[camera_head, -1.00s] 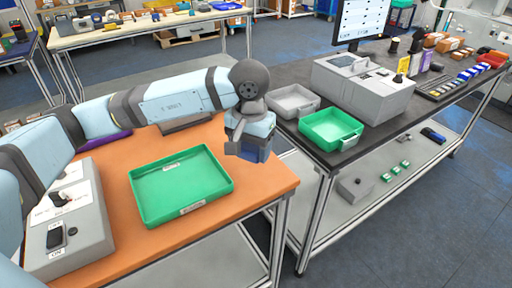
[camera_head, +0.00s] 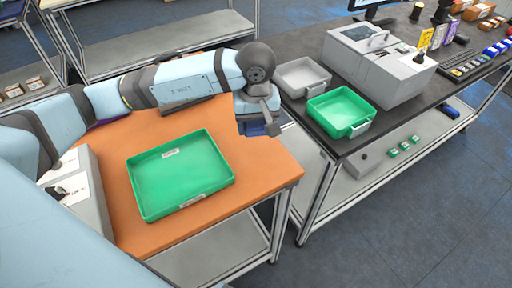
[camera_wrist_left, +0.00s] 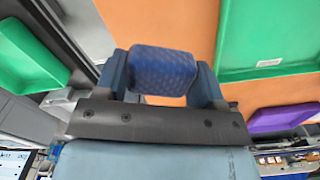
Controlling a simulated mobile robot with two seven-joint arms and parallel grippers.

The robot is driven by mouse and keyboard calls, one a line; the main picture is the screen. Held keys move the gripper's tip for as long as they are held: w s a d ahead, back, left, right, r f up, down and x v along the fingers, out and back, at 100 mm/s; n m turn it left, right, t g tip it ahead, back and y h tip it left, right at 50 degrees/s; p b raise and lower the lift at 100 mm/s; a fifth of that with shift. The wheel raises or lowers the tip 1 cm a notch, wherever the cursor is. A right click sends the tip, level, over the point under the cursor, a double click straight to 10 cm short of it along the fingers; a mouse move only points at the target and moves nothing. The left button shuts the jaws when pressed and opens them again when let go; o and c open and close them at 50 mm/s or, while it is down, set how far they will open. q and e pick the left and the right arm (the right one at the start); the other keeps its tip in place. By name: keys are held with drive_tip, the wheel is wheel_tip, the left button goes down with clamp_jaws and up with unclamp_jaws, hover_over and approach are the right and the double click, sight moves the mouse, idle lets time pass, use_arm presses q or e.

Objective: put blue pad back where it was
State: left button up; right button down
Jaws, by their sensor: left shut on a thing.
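My left gripper (camera_wrist_left: 165,80) is shut on the blue pad (camera_wrist_left: 164,71), which shows between its two fingers in the left wrist view. The pad has a textured blue face. In the head view my left gripper (camera_head: 262,128) is over the right back part of the orange table top (camera_head: 262,173), to the right of the large green tray. The pad is mostly hidden there by the gripper. My right gripper is not in view.
A large green tray (camera_head: 150,207) lies empty on the orange table. A small green bin (camera_head: 316,104) and a grey bin (camera_head: 285,82) stand on the dark table at right, beside a grey machine (camera_head: 398,84). A grey box (camera_head: 88,200) stands at left.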

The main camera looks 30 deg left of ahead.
sight(256, 156)
use_arm(q)
drive_tip(key=shift+f, duration=4.8)
drive_tip(key=o, duration=0.9)
drive_tip(key=shift+r, duration=0.35)
wheel_tip(256, 156, up, 12)
drive_tip(key=shift+f, duration=0.15)
